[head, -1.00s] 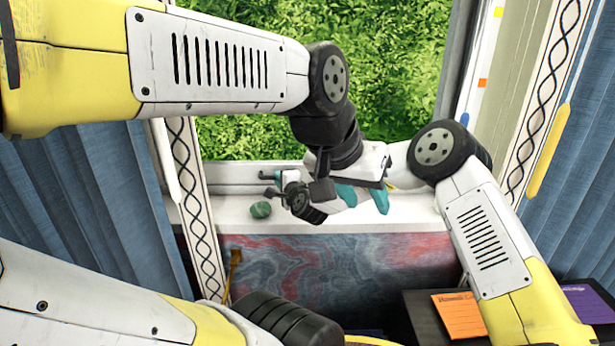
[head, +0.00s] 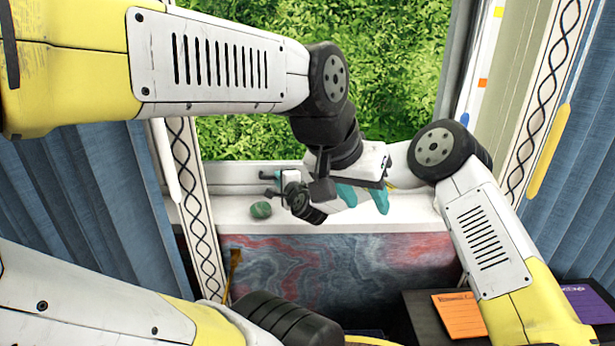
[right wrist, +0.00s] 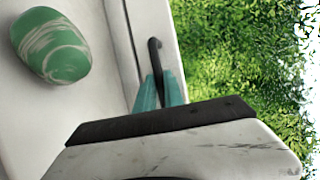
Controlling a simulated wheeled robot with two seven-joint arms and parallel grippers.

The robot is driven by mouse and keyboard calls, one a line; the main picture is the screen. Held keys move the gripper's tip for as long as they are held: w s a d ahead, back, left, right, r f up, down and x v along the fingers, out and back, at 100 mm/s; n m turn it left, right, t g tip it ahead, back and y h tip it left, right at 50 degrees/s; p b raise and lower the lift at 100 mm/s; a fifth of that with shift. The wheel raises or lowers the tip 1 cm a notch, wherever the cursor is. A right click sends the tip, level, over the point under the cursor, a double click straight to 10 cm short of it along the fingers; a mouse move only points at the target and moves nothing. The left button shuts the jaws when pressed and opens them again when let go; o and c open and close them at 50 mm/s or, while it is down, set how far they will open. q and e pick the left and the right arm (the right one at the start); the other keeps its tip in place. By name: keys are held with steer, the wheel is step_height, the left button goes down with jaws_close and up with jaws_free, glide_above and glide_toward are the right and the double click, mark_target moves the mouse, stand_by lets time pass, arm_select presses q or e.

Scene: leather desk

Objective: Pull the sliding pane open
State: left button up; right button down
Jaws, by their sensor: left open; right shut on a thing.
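The sliding pane (head: 235,176) is part of the window, with greenery behind it; its pale frame and a slim black handle (right wrist: 154,57) show in the right wrist view. My right gripper (right wrist: 160,90) is shut on the handle, its teal fingers on either side of it. In the head view my right gripper (head: 284,188) is small and partly hidden behind my left arm. My left gripper (head: 363,196) is open and empty above the sill, its teal fingers apart, to the right of the right gripper.
A green striped stone (head: 260,210) lies on the white sill (head: 400,212), close to the handle; it also shows in the right wrist view (right wrist: 52,45). Blue curtains (head: 90,200) hang at both sides. An orange booklet (head: 460,315) lies at the lower right.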

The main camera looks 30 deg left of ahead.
steer(key=shift+d+f, duration=0.1)
stand_by(0.4)
steer(key=w+d, duration=0.2)
steer(key=d, duration=0.3)
steer(key=w+d, duration=0.3)
steer(key=d, duration=0.2)
steer(key=w+d, duration=0.3)
steer(key=d, duration=0.2)
steer(key=shift+w, duration=0.1)
steer(key=shift+a, duration=0.1)
steer(key=c, duration=1.5)
jaws_free()
steer(key=shift+o, duration=0.2)
